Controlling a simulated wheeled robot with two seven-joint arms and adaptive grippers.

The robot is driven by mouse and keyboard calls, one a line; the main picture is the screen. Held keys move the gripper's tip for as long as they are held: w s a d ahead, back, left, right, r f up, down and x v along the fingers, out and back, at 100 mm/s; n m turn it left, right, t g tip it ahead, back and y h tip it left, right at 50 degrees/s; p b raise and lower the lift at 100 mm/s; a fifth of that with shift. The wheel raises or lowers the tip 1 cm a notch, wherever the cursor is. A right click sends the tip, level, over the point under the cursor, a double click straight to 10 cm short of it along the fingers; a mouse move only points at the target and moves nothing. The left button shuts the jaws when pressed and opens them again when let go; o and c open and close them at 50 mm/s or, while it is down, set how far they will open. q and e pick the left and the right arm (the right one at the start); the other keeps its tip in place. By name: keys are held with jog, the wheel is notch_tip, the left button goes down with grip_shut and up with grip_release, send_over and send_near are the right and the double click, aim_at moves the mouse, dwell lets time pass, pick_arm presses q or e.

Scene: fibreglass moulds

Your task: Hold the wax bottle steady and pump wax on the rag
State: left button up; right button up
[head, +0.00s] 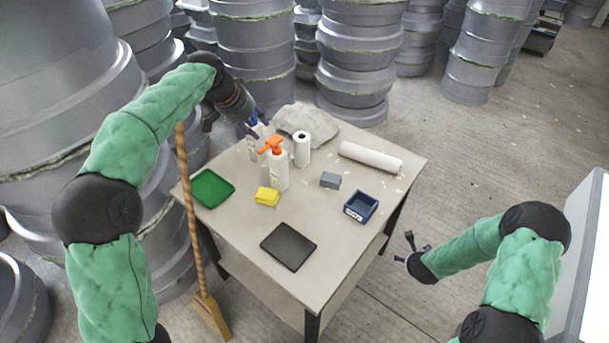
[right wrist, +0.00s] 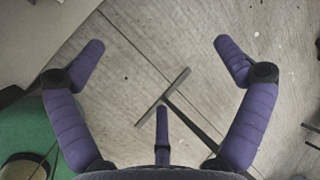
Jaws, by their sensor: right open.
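The wax bottle (head: 278,172), white with an orange pump head, stands upright on the table. A grey crumpled cloth (head: 308,122), which looks like the rag, lies at the table's back edge. My left gripper (head: 252,124) is behind and left of the orange pump, at the top of a second white bottle (head: 255,147); its fingers look apart, but whether they grip that bottle is unclear.
On the table (head: 230,235) are a green tray (head: 212,188), yellow sponge (head: 267,196), grey block (head: 330,180), blue bin (head: 361,206), black pad (head: 288,246), paper roll (head: 302,149) and white roll (head: 371,159). A broom (head: 190,220) leans at left. Grey moulds (head: 354,60) stand behind.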

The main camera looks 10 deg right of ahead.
jog(key=w+d+r+m+t+h, duration=0.2)
jog(key=w+d+r+m+h, duration=0.15)
jog(key=d+r, duration=0.55)
jog(key=w+a+r+n+t+y, duration=0.4)
jog(key=w+a+r+n+y, duration=0.1)
jog(key=w+a+r+n, duration=0.6)
jog(key=w+a+r+n+t+y, duration=0.45)
jog(key=w+a+r+n, duration=0.35)
jog(key=w+a+n, duration=0.45)
jog(key=a+r+n+g+y, duration=0.1)
jog(key=a+r+n+y, duration=0.25)
jog(key=a+n, duration=0.35)
jog(key=a+r+n+g+y, duration=0.25)
jog(key=a+n+y, duration=0.2)
jog(key=a, duration=0.45)
jog(key=n+g, duration=0.3)
jog(key=n, duration=0.3)
send_near(286, 169)
jog(key=w+a, duration=0.1)
jog(key=f, duration=0.1)
jog(key=x, duration=1.1)
jog(key=shift+w, duration=0.15)
